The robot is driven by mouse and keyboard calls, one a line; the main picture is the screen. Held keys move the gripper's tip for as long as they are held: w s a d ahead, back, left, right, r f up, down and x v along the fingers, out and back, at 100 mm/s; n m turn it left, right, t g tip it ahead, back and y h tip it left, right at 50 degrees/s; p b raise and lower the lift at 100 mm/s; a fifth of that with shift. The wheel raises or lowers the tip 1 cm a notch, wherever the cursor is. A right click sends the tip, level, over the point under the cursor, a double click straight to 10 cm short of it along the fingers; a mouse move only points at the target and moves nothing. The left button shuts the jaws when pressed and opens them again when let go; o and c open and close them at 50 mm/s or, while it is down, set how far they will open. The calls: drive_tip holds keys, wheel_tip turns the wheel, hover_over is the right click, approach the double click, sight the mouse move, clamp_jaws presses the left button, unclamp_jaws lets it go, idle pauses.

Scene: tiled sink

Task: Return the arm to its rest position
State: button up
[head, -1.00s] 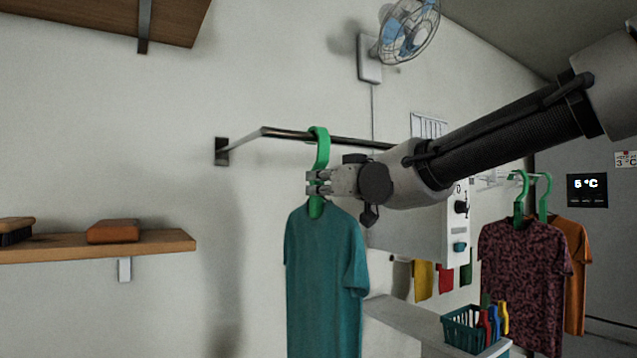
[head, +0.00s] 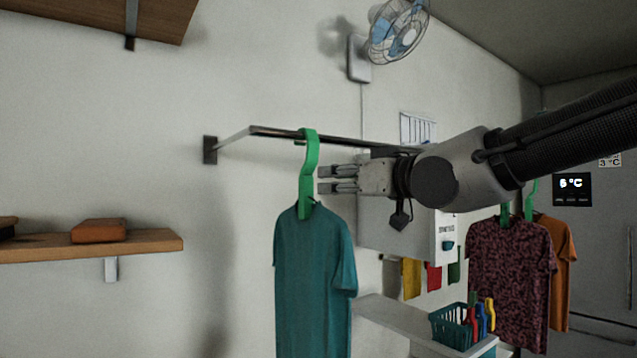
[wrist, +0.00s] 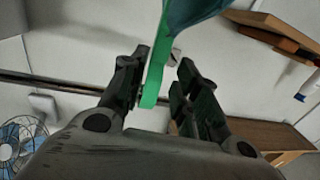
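My gripper (head: 338,180) is just right of the green hanger (head: 309,165) in the head view, with a small gap between fingertips and hanger. The hanger's hook is over the dark wall rail (head: 345,142). A teal T-shirt (head: 314,275) hangs from it. In the wrist view the two fingers of my gripper (wrist: 158,85) are spread apart. The green hanger (wrist: 157,65) shows beyond and between them, with a piece of the teal shirt (wrist: 195,10) at the top. My forearm comes in from the right.
A wooden shelf (head: 150,244) with a brown block (head: 99,231) is at left. A fan (head: 397,30) is on the wall above. A white box (head: 390,230) sits behind my gripper. A patterned shirt (head: 511,275), an orange shirt (head: 557,260) and a teal basket (head: 452,325) are at right.

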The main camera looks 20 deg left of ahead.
drive_tip(key=w+d+f+m+h, duration=0.1)
drive_tip(key=d+f+m+h, duration=0.35)
drive_tip(key=d, duration=0.95)
drive_tip(key=w+d+f+m+h, duration=0.1)
drive_tip(key=d+f+h, duration=0.4)
drive_tip(key=d+f, duration=0.65)
drive_tip(key=s+d+f+m+g+h, duration=0.2)
drive_tip(key=s+d+f, duration=0.4)
drive_tip(key=s+d, duration=0.3)
drive_tip(key=s+d+f+m+g+h, duration=0.3)
drive_tip(key=s+d+f, duration=0.4)
drive_tip(key=s+d, duration=0.3)
drive_tip(key=d+m, duration=0.1)
drive_tip(key=d, duration=0.3)
drive_tip(key=shift+s+d+g, duration=0.15)
drive_tip(key=shift+d+g, duration=0.15)
drive_tip(key=shift+h, duration=0.25)
